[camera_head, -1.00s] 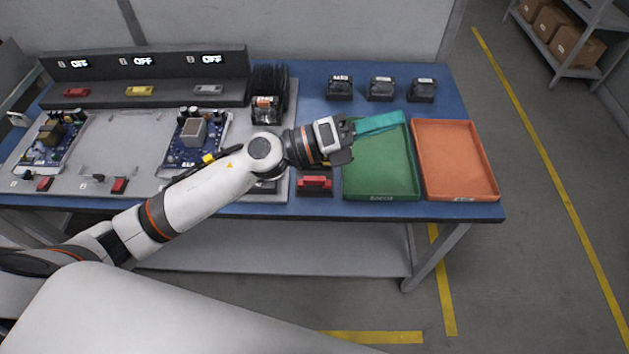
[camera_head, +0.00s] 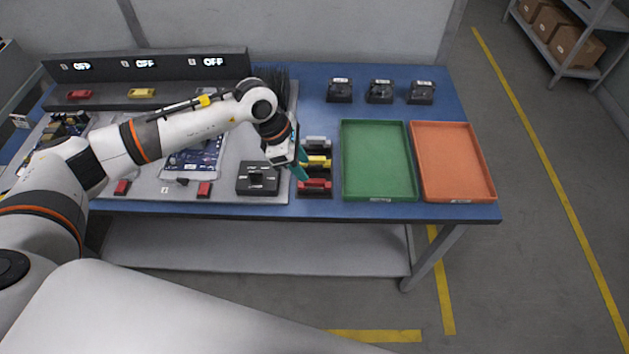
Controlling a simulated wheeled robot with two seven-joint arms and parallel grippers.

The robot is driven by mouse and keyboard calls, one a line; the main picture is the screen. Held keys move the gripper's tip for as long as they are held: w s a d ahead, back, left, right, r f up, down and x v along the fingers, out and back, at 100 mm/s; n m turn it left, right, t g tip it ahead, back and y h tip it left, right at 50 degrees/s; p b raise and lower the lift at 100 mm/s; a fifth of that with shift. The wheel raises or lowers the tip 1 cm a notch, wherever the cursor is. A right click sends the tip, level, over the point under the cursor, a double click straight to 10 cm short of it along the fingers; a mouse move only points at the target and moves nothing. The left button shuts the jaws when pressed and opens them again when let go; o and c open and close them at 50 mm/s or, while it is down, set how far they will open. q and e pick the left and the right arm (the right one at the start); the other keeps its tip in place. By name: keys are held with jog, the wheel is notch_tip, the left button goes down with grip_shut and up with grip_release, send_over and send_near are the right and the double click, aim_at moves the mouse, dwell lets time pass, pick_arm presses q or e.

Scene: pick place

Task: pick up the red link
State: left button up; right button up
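A red link (camera_head: 314,184) sits in the front place of a dark holder (camera_head: 315,194) near the table's front edge. A yellow link (camera_head: 318,161) and a grey link (camera_head: 316,143) stand behind it in the same row. My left gripper (camera_head: 300,168) hangs just left of this row, its teal fingertips pointing down beside the yellow and red links. Its finger gap is hidden, and I cannot tell if it touches a link. Another red link (camera_head: 79,94) lies on the back console at the far left. My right gripper is not in view.
A green tray (camera_head: 379,197) and an orange tray (camera_head: 459,197) lie empty to the right. A black box (camera_head: 257,180) stands left of the gripper. Several dark blocks, one (camera_head: 340,90) among them, line the back. Circuit boards lie under my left arm.

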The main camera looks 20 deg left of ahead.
aim_at(314, 180)
pick_arm(q)
jog(key=shift+p+x, duration=0.85)
jog(key=shift+x, duration=2.15)
jog(key=shift+w+d+r, duration=0.1)
jog(key=shift+d+r, duration=0.05)
grip_shut()
